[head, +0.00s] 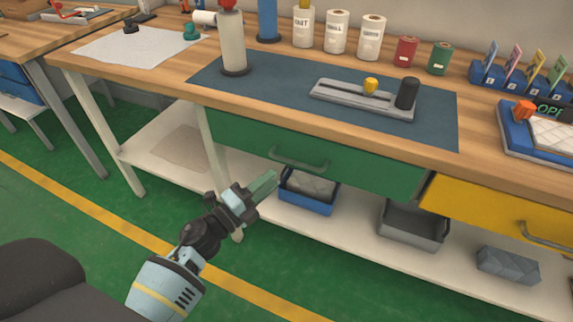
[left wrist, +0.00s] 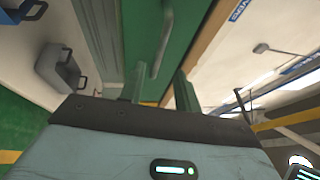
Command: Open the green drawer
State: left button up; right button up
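The green drawer (head: 350,168) sits under the wooden workbench top, and its front looks flush with the bench. Its bar handle (head: 298,162) is on the left-middle of the front. My left gripper (head: 265,184) is in front of the drawer, a little below and left of the handle in the head view. In the left wrist view the two fingers (left wrist: 162,90) stand apart with nothing between them. The handle (left wrist: 163,45) shows beyond the fingertips against the green front (left wrist: 188,30), apart from them. My right gripper is in neither view.
A yellow drawer (head: 490,215) is to the right. A blue bin (head: 308,193), a grey bin (head: 413,226) and a grey block (head: 508,265) are on the lower shelf (head: 350,250). A bench leg (head: 213,150) stands left of the drawer. The green floor in front is clear.

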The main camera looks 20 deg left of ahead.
pick_arm(q)
jog(key=x, duration=0.7)
grip_shut()
dwell(0.3)
